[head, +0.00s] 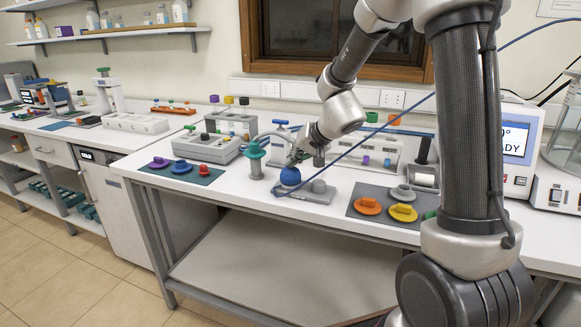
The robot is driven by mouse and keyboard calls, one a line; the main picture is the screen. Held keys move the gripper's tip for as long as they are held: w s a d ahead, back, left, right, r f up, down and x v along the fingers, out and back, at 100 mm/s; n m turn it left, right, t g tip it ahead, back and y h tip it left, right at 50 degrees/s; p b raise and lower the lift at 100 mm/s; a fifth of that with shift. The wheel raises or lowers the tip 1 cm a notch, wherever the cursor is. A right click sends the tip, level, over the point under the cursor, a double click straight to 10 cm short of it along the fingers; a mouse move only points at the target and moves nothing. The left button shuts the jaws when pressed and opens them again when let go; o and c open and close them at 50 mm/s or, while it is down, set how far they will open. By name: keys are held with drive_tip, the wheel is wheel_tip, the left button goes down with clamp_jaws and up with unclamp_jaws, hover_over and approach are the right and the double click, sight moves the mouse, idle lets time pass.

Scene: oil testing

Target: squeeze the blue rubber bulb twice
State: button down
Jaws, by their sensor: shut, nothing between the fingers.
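The blue rubber bulb (290,177) is round and sits on a small grey base (312,193) near the front edge of the white bench. My gripper (293,160) points down just above and behind the bulb, with its fingertips at or very near the bulb's top. The fingers look closed together, with nothing between them. The picture is too small to tell whether the tips touch the bulb. My wrist and forearm come in from the upper right.
A dark mat with coloured knobs (182,168) lies further left. A grey mat (360,193) with orange and yellow knobs lies right. A blue cable (372,137) crosses in front.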

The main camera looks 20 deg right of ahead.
drive_tip(key=shift+f, duration=0.3)
drive_tip(key=shift+r, duration=0.1)
idle(0.3)
drive_tip(key=shift+r, duration=1.25)
wheel_tip(320, 180, up, 5)
idle(0.5)
